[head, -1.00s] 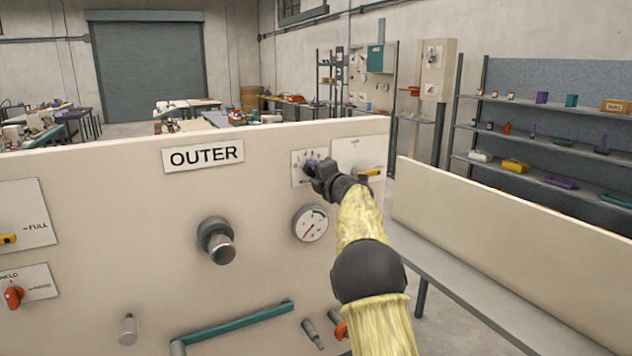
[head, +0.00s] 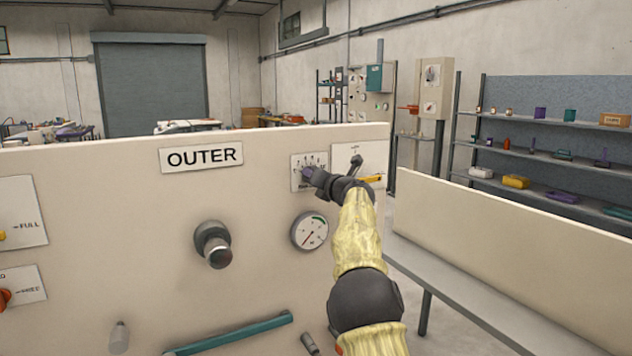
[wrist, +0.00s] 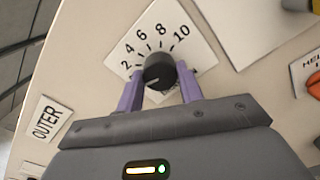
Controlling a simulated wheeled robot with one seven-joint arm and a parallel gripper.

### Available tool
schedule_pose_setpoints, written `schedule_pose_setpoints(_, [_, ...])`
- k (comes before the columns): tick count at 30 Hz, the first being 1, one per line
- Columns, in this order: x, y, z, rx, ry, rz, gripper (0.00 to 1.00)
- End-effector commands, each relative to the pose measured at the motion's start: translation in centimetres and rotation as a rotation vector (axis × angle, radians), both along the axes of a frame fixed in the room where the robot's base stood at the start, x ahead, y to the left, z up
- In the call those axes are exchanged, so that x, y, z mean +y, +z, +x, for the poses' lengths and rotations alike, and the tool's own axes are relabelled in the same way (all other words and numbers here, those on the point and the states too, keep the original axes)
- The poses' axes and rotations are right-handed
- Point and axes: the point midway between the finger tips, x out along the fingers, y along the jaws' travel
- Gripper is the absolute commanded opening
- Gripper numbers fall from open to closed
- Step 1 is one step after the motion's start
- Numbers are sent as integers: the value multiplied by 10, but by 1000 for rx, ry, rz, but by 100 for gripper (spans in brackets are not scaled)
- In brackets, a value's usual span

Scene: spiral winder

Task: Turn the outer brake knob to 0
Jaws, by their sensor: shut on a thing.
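The outer brake knob (wrist: 158,71) is a dark round knob on a white dial plate (wrist: 185,33), below and right of the OUTER label in the head view. Numerals 2, 4, 6, 8 and 10 show around it; the 0 is hidden, probably by a finger. A pale mark on the knob's face points toward the lower left in the wrist view, but its exact reading cannot be told. My gripper (wrist: 159,80) is shut on the knob, one purple finger on each side. In the head view, my gripper (head: 308,174) covers most of the knob.
The cream panel carries the OUTER label (head: 201,157), a pressure gauge (head: 310,231) below the dial and a protruding round fitting (head: 213,244). A white plate with a yellow handle (head: 370,178) lies just right of the dial. A low cream board (head: 510,213) stands at right.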

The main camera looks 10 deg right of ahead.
Motion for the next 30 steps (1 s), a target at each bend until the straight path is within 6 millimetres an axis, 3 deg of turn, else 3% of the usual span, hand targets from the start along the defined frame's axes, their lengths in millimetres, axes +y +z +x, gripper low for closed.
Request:
schedule_pose_setpoints(14, [0, -4, 1, 0, 2, -24, 14])
schedule_pose_setpoints(15, [0, -4, 1, 0, 2, -24, 39])
schedule_pose_setpoints(18, [0, -4, 1, -1, 1, -23, 58])
schedule_pose_setpoints(30, [-1, -2, -3, -4, 0, -21, 59])
